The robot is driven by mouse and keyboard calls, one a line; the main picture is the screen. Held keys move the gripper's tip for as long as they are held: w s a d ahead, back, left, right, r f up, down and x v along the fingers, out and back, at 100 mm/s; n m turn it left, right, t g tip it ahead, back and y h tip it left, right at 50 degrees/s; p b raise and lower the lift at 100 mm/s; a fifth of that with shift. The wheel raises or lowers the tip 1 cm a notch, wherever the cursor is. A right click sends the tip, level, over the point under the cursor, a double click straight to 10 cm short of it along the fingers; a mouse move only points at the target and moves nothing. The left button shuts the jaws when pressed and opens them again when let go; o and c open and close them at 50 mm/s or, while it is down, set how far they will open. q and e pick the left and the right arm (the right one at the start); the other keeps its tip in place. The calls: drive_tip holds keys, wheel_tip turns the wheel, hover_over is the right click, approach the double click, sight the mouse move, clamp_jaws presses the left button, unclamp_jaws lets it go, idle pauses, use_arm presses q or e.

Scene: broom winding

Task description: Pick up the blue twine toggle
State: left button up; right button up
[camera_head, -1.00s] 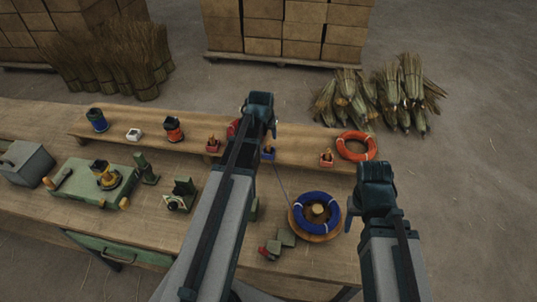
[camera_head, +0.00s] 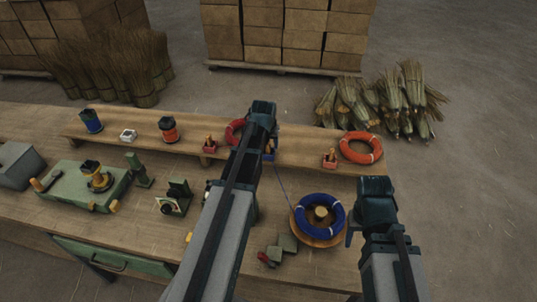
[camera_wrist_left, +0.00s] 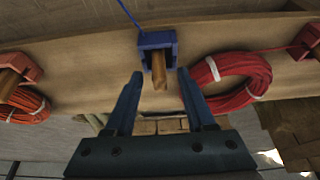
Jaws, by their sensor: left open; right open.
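The blue twine toggle (camera_wrist_left: 159,70) is a wooden peg seated in a blue holder (camera_wrist_left: 156,42) on the raised shelf. Blue twine (camera_wrist_left: 127,14) runs from the holder, and in the head view it leads to the blue coil (camera_head: 320,215) on a round wooden stand. My left gripper (camera_wrist_left: 159,75) is open, with its fingers on either side of the peg's near end and gaps visible. In the head view my left gripper (camera_head: 262,115) partly hides the blue holder (camera_head: 269,153). My right gripper (camera_head: 375,195) appears empty, right of the blue coil.
A red coil (camera_wrist_left: 232,82) lies close to the right finger in the left wrist view. An orange coil (camera_head: 361,148) and red-holder toggles (camera_head: 330,158) (camera_head: 209,145) also sit on the shelf (camera_head: 300,143). Small grey-green blocks (camera_head: 287,242) lie left of the blue coil.

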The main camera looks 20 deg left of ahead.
sight(269, 143)
use_arm(q)
clamp_jaws()
idle(0.3)
drive_tip(key=shift+r, duration=0.15)
drive_tip(key=shift+r+p, duration=0.5)
drive_tip(key=shift+p, duration=0.25)
wheel_tip(269, 143, up, 3)
drive_tip(key=p, duration=0.3)
drive_tip(key=s+d, duration=1.1)
drive_tip(key=shift+d+r+p, duration=0.25)
drive_tip(key=shift+r+p, duration=0.1)
